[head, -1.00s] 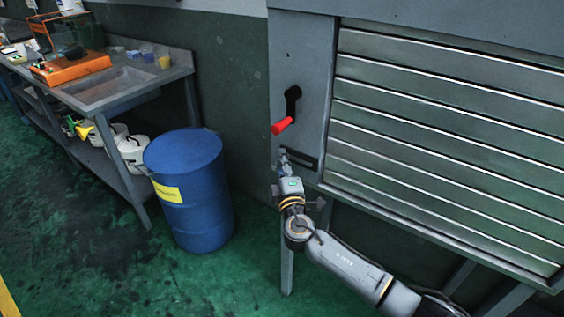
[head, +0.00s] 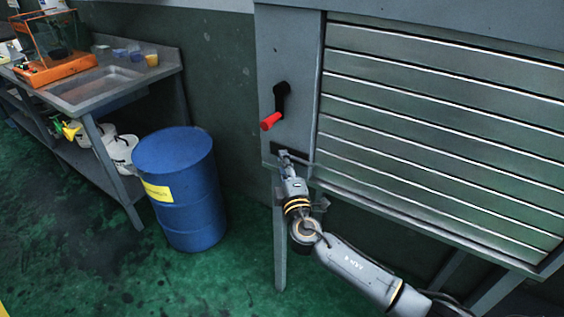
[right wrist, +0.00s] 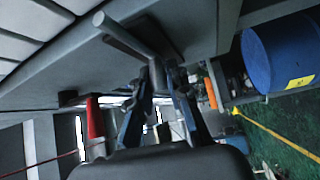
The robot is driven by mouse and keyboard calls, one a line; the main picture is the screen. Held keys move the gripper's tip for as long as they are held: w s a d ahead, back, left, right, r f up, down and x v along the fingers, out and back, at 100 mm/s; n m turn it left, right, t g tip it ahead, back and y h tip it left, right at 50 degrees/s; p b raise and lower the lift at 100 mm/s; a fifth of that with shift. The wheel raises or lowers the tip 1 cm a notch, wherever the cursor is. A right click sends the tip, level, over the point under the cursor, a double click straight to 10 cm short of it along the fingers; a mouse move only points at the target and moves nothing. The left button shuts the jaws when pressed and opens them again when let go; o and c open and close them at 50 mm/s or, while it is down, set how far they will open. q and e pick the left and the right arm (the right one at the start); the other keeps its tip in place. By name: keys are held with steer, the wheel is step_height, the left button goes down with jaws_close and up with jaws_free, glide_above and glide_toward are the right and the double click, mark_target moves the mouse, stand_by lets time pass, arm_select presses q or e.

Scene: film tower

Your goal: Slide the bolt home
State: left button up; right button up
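The bolt (right wrist: 128,36) is a grey round bar in the right wrist view, reaching toward the slatted shutter (right wrist: 35,30). Its short handle (right wrist: 157,76) stands between the fingertips of my right gripper (right wrist: 160,84), which look closed in on it. In the head view, my right gripper (head: 287,160) is at the dark slot (head: 276,149) below the red-ended crank on the grey panel (head: 292,60). Part of the bolt is hidden there by the gripper, and a thin bar shows to its right by the shutter's edge. My left gripper is not in view.
The red-ended crank (head: 273,112) sticks out just above my right gripper. A blue barrel (head: 180,195) stands left of the panel, near a workbench (head: 105,92) with a sink. Green floor (head: 110,270) is free in front.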

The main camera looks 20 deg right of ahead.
steer(key=o, duration=0.3)
steer(key=shift+s, duration=0.1)
steer(key=s+a+f, duration=0.1)
steer(key=s, duration=1)
steer(key=shift+s+a+f, duration=0.25)
steer(key=shift+s+f, duration=0.05)
steer(key=shift+f, duration=0.05)
